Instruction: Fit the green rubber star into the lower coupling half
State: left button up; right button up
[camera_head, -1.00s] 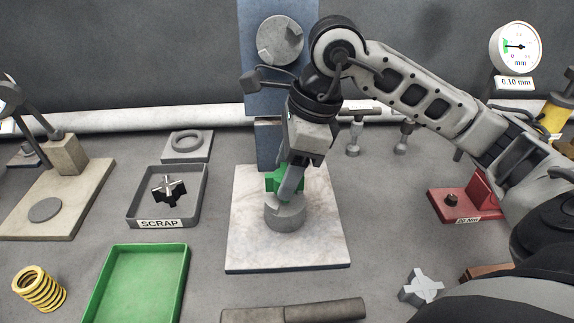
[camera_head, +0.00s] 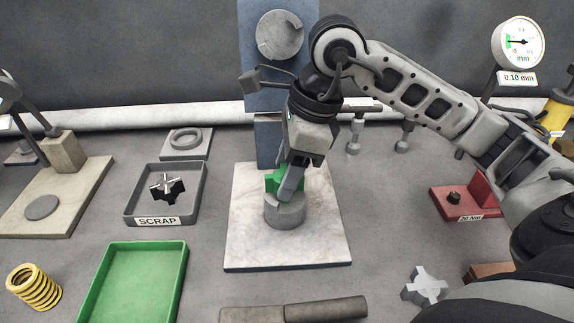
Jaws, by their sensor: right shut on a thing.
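The green rubber star (camera_head: 272,182) is in my right gripper (camera_head: 287,190), which is shut on it and points down. The star sits at the top of the lower coupling half (camera_head: 286,213), a grey cylinder on a pale stone plate (camera_head: 240,248). The finger and the star hide much of the coupling's top, so I cannot tell how deep the star sits. The upper coupling half (camera_head: 280,36) shows its face on the blue column above. My left gripper is not in view.
A scrap tray (camera_head: 133,207) with a dark star (camera_head: 166,187) stands left. An empty green tray (camera_head: 180,270) and a yellow spring (camera_head: 34,287) are at the front left. A grey star piece (camera_head: 426,286) and a red block (camera_head: 470,200) are right. A handled tool (camera_head: 325,310) lies in front.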

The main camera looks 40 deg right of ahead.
pick_arm(q)
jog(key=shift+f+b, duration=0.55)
jog(key=shift+b, duration=0.25)
pick_arm(e)
jog(key=shift+f, duration=0.9)
jog(key=o, duration=1.1)
jog(key=shift+c, duration=0.2)
pick_arm(q)
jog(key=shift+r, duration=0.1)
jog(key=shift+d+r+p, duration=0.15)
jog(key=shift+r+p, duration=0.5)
jog(key=shift+p, duration=0.25)
pick_arm(e)
jog(key=v, duration=1.6)
